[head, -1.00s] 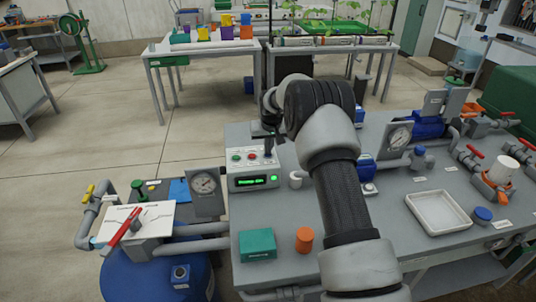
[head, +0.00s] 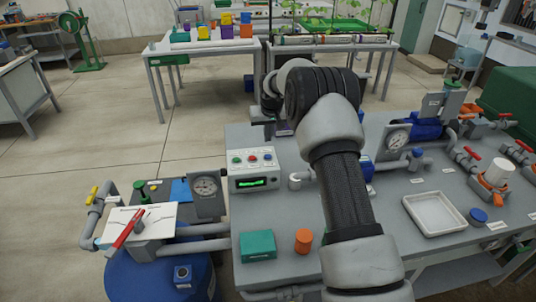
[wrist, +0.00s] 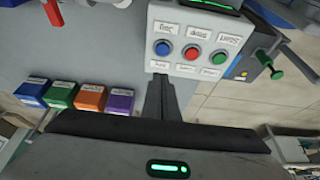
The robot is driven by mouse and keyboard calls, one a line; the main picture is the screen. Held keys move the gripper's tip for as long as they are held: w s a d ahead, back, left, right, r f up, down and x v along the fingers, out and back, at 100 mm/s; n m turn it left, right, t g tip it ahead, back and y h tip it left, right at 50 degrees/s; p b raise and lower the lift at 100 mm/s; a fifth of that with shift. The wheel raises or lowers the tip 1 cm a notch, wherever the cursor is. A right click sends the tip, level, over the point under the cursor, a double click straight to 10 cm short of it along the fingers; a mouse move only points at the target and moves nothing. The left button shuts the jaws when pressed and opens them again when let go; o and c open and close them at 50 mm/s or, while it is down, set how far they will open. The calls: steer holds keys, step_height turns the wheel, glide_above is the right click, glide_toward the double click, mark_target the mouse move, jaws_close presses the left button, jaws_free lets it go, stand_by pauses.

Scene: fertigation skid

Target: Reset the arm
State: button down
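My arm reaches over the grey bench and is bent at its elbow in the head view. My gripper (wrist: 161,82) shows in the wrist view as two dark fingers close together, with nothing seen between them. In the head view the gripper is largely hidden behind my arm. The fingertips appear just in front of the control box (wrist: 195,45), apart or touching I cannot tell. The control box (head: 252,170) has green, red and blue buttons and a green lit display, too small to read.
Blue, green, orange and purple blocks (wrist: 90,97) line the bench in the wrist view. A teal box (head: 258,246), an orange cylinder (head: 304,241) and a white tray (head: 434,215) lie around my arm. Pipes and gauges crowd the right.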

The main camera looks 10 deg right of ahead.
steer(key=shift+r, duration=0.15)
steer(key=s+r+p, duration=0.2)
steer(key=s+r, duration=2)
steer(key=r, duration=0.4)
steer(key=s+t+p, duration=0.1)
steer(key=s+p, duration=0.1)
steer(key=s, duration=2.5)
steer(key=shift+s+r, duration=0.15)
steer(key=shift+s, duration=0.1)
